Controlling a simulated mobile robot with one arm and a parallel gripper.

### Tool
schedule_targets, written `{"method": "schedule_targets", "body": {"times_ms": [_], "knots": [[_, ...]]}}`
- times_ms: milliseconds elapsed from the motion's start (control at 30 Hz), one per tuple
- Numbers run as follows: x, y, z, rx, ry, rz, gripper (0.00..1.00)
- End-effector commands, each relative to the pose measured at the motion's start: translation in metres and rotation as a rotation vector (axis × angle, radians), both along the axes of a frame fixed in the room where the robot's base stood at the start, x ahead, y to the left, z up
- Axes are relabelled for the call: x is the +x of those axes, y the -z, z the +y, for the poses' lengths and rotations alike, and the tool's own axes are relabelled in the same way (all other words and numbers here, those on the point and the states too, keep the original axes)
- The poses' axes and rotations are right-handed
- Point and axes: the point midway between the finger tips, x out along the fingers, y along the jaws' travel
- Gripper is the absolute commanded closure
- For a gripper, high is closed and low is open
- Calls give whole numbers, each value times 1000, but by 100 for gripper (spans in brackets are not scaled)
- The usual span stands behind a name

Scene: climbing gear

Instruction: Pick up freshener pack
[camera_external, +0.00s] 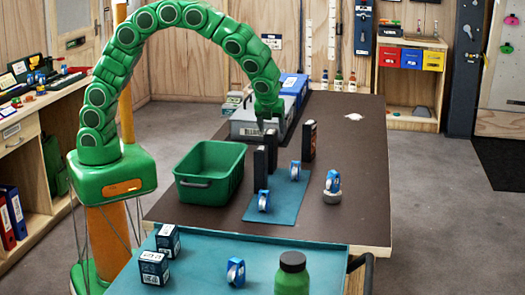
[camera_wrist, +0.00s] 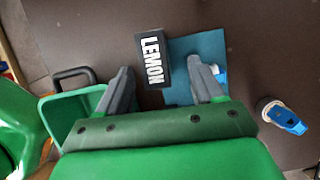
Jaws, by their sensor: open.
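In the wrist view, a black pack (camera_wrist: 152,58) with white lettering reading LEMON lies within the span of my fingers, just beyond the tips. My gripper (camera_wrist: 160,78) is open, with nothing between its jaws that looks gripped. In the external view, my gripper (camera_external: 270,124) hangs over the brown table, above and close to upright dark packs. I cannot tell for certain which one bears the LEMON label.
A green bin (camera_external: 209,172) stands left of the packs. A blue mat (camera_external: 285,203) carries blue-and-white rolls (camera_external: 263,201). Another roll (camera_external: 333,181) sits on a grey disc at the right. A grey case (camera_external: 248,128) stands behind. The table's right side is largely clear.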

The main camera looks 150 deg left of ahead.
Motion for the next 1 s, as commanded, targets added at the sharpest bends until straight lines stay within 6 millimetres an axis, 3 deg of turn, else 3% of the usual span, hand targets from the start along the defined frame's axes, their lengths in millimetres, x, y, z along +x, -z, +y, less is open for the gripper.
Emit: {"method": "schedule_targets", "body": {"times_ms": [233,500,767,1000], "knots": [[-7,15,2,0,-1,0,33],[-19,46,9,0,-2,0,33],[-19,50,10,2,-1,-3,33],[-19,50,10,2,0,-2,67]]}}
